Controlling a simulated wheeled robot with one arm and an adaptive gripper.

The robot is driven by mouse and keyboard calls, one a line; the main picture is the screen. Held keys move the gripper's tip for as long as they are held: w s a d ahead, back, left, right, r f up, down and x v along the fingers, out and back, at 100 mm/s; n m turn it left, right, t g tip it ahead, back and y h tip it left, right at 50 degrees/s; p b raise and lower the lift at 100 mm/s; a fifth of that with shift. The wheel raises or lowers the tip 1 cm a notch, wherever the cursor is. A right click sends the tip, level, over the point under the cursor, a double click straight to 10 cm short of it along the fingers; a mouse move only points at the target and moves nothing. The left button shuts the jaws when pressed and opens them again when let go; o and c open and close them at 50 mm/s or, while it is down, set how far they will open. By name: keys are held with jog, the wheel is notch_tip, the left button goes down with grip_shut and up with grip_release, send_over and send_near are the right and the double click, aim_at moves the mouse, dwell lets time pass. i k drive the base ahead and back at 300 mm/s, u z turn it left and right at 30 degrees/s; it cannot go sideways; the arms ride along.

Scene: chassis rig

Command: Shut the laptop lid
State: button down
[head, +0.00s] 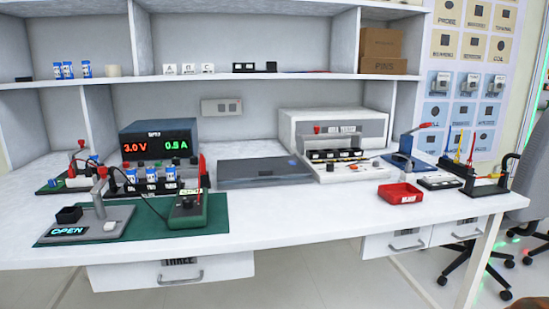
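A flat dark grey slab (262,172) lies on the white table, between the power supply and a white bench device. It looks like a laptop lying flat, with a small blue mark near its right side. No raised screen shows on it, and I cannot tell whether a narrow gap is left under its top. My gripper is not in view.
A power supply (158,143) and a green mat (60,237) with instruments stand left. The white device (337,125) and a red tray (400,194) stand right. A shelf (230,78) overhangs the back. The table front (290,208) is clear. A chair (530,206) stands right.

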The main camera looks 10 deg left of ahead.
aim_at(235, 169)
jog(key=u, duration=0.4)
jog(key=i, duration=0.7)
jog(key=u, duration=0.75)
